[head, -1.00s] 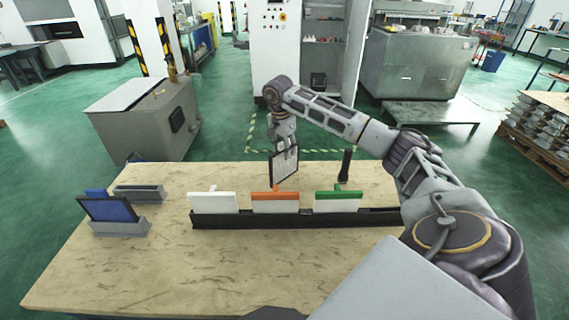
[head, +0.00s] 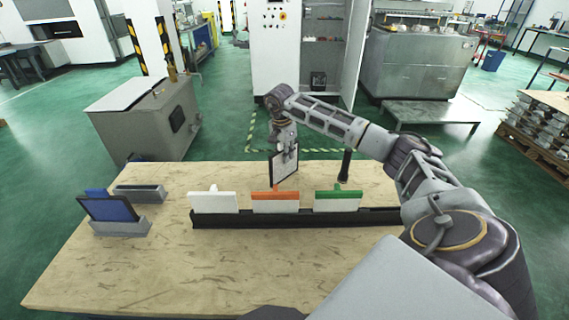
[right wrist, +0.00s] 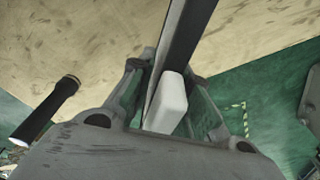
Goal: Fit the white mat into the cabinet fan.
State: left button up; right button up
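The white mat (head: 213,202), a white panel with a tab on top, stands upright in the left part of a long black rack (head: 290,219) on the table. My right gripper (head: 284,150) is above the back of the table and shut on a dark-framed panel (head: 284,167) with a pale middle, which hangs below it. I cannot tell whether this panel is the cabinet fan's cover. In the right wrist view, a whitish block (right wrist: 172,100) on the panel (right wrist: 185,45) is between the fingers. My left gripper is not in view.
An orange mat (head: 275,203) and a green mat (head: 337,203) stand in the same rack. A blue panel in a dark frame (head: 108,209) stands in a grey holder (head: 122,229). An empty grey holder (head: 140,194) is behind. A black torch (head: 346,165) stands upright. The table front is clear.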

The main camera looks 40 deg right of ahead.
jog(key=shift+c, duration=1.1)
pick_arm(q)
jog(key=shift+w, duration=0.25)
pick_arm(e)
grip_shut()
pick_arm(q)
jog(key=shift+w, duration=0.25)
pick_arm(e)
notch_tip(320, 180, up, 8)
jog(key=shift+r, duration=1)
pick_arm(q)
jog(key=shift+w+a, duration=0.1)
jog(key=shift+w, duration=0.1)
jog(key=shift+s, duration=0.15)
